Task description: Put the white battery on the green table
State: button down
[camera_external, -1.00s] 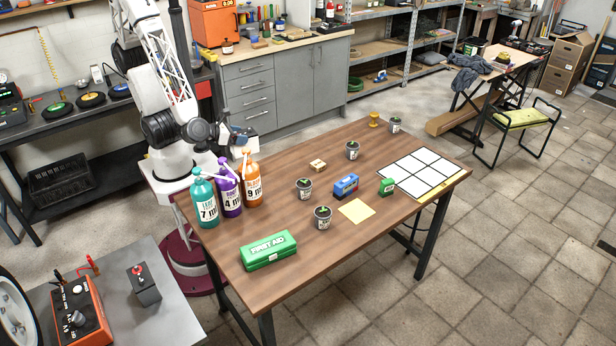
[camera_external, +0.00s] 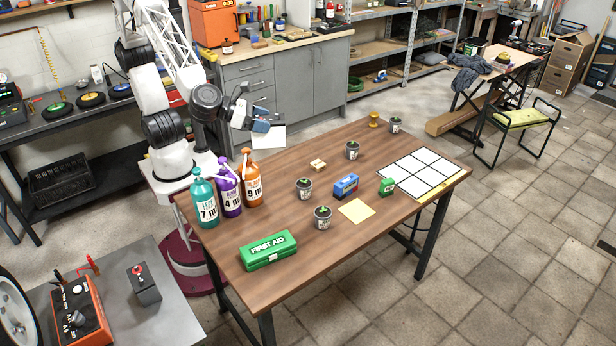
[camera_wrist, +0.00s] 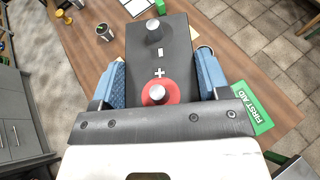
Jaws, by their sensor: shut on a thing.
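My gripper (camera_external: 260,126) is shut on the battery, its blue finger pads on both sides of it. In the wrist view the battery (camera_wrist: 174,55) shows a dark top with two metal posts, a red ring and a plus mark. In the external view its white side (camera_external: 268,139) hangs below the fingers, beyond the bottles and off the table's far left edge, or above it; the height is hard to tell. The large table (camera_external: 330,240) has a brown wooden top. No plainly green tabletop shows.
Spray bottles (camera_external: 228,190) stand at the table's left end. A green first aid box (camera_external: 268,250), potted plants (camera_external: 323,217), a blue box (camera_external: 345,186) and a white grid (camera_external: 418,172) are on it. A dark box with red top (camera_external: 145,285) stands on a grey table.

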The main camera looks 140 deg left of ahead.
jog(key=w+d+f+m+t+h, duration=0.3)
jog(key=w+d+m+h, duration=0.2)
jog(key=w+d, duration=0.3)
jog(key=w+d+f+m+t+h, duration=0.3)
jog(key=w+d+m+h, duration=0.3)
jog(key=w, duration=1.1)
jog(key=shift+d+f+m+t, duration=0.35)
jog(key=shift+d+f, duration=0.4)
jog(key=shift+d, duration=0.95)
jog(key=shift+w+f, duration=0.1)
